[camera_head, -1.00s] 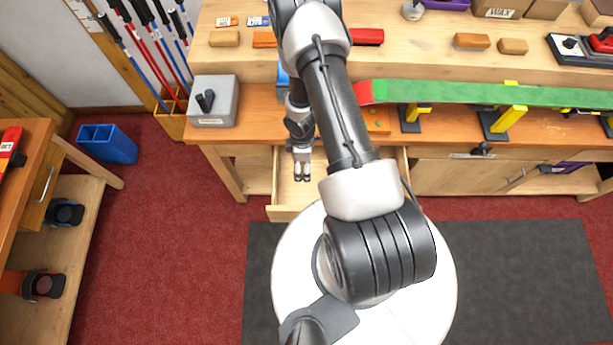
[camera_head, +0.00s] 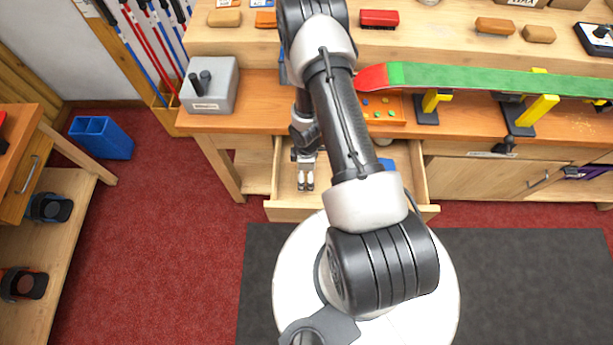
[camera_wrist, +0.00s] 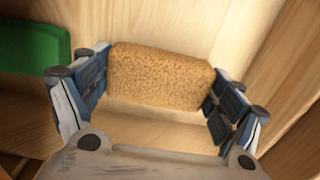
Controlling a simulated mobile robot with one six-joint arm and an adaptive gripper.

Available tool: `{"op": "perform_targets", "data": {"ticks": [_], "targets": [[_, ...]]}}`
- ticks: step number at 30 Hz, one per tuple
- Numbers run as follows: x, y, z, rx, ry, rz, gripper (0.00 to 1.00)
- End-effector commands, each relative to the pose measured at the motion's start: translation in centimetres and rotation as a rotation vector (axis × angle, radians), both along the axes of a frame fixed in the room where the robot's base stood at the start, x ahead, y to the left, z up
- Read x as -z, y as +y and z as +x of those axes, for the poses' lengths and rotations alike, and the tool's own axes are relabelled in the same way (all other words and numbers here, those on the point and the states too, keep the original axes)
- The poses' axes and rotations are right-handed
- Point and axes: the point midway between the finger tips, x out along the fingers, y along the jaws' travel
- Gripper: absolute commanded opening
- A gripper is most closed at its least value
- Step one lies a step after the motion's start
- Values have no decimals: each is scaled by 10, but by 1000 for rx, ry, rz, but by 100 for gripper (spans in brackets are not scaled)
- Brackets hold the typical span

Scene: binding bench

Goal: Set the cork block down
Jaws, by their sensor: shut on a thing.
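The cork block (camera_wrist: 160,76) shows in the wrist view as a tan, speckled block between the two fingers. My gripper (camera_wrist: 160,95) is shut on it, with blue-grey pads at its left and right ends. Pale wood lies behind the block; I cannot tell whether the block touches it. In the head view my gripper (camera_head: 305,186) points down into the open wooden drawer (camera_head: 290,205) under the bench. The block cannot be made out there.
A green block (camera_wrist: 32,48) lies left of the cork in the wrist view. A blue thing (camera_head: 387,164) is in the drawer's right part. A green and red board (camera_head: 480,80) rests on yellow-topped stands above. A grey box (camera_head: 210,86) stands on the bench at left.

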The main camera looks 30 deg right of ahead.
Motion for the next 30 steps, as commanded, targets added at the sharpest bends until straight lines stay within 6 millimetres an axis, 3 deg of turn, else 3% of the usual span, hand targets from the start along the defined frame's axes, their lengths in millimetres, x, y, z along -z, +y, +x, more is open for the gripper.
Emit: {"op": "perform_targets", "data": {"ticks": [1,3,16,17,18,22,30], "targets": [[13,0,0,0,0,0,65],[19,0,0,-1,0,0,65],[23,0,0,-1,0,0,65],[22,0,0,-1,0,0,88],[21,0,0,-1,0,0,91],[21,0,0,-1,0,0,100],[21,0,0,-1,0,0,100]]}}
